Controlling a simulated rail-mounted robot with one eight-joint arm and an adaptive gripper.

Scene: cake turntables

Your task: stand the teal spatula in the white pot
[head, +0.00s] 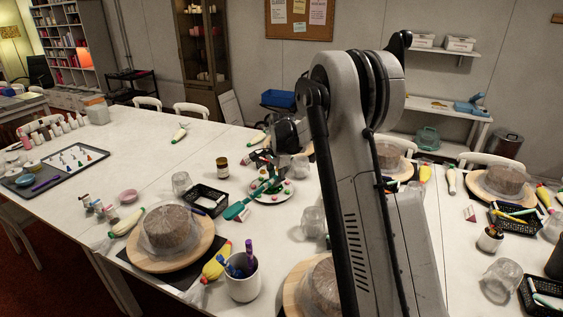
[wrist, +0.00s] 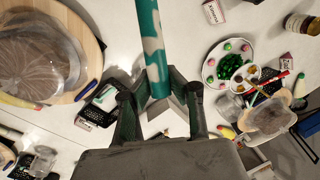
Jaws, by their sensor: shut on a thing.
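The teal spatula (head: 235,211) is in my gripper (head: 267,172), held above the table near the middle of the head view, its wide end pointing down and left. In the wrist view my gripper (wrist: 156,92) is shut on the teal spatula (wrist: 151,40), whose white-patched shaft runs up out of the picture between the fingers. The white pot (head: 242,288) stands upright at the front of the table, below and apart from the spatula. Blue and purple tools stand in it. I cannot make out the pot in the wrist view.
A black basket (head: 207,201) and a covered cake on a wooden turntable (head: 140,258) lie left of the spatula. A plate of coloured sweets (wrist: 212,82) is close to my gripper. A yellow piping bag (head: 214,268) lies beside the pot.

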